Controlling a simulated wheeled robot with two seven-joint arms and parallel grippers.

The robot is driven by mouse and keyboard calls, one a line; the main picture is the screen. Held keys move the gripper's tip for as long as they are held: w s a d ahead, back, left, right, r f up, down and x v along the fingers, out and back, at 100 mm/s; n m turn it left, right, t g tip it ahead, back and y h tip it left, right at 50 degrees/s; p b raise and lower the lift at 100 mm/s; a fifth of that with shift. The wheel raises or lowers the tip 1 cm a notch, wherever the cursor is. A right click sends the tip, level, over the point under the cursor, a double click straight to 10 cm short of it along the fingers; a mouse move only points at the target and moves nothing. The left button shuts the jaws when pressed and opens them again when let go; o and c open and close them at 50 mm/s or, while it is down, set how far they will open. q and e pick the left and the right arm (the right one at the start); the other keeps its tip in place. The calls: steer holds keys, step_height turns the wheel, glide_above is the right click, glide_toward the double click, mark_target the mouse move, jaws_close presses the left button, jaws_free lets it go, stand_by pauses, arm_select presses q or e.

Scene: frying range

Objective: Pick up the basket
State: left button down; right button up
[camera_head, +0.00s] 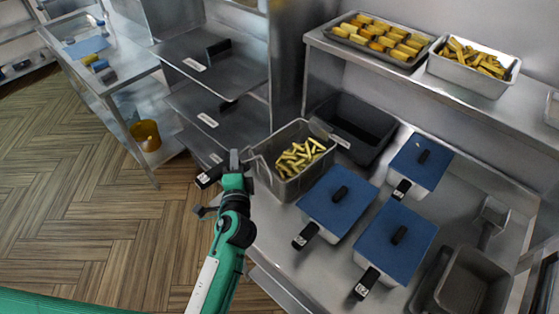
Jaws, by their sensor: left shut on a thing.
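The grey basket (270,183) holds several yellow fries (300,158) and is at the left end of the metal fryer counter. Its black handle (209,177) points left, past the counter's edge. My left gripper (236,165) is at the handle, left of the basket's body, and is shut on it. The fingers partly hide the handle. The basket looks upright; I cannot tell whether it is lifted from the counter. My right gripper is not in view.
Three blue-lidded containers (338,198) with black handles stand right of the basket. An empty dark bin (357,128) is behind it. Above are a tray (343,42) and a pan (466,82) of fried food. Metal shelves (214,62) stand at left. The wooden floor is clear.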

arm_select(q)
steer(key=shift+r, duration=0.1)
steer(key=shift+r, duration=0.55)
step_height(320, 180, up, 19)
steer(key=b, duration=0.1)
steer(key=shift+f, duration=0.2)
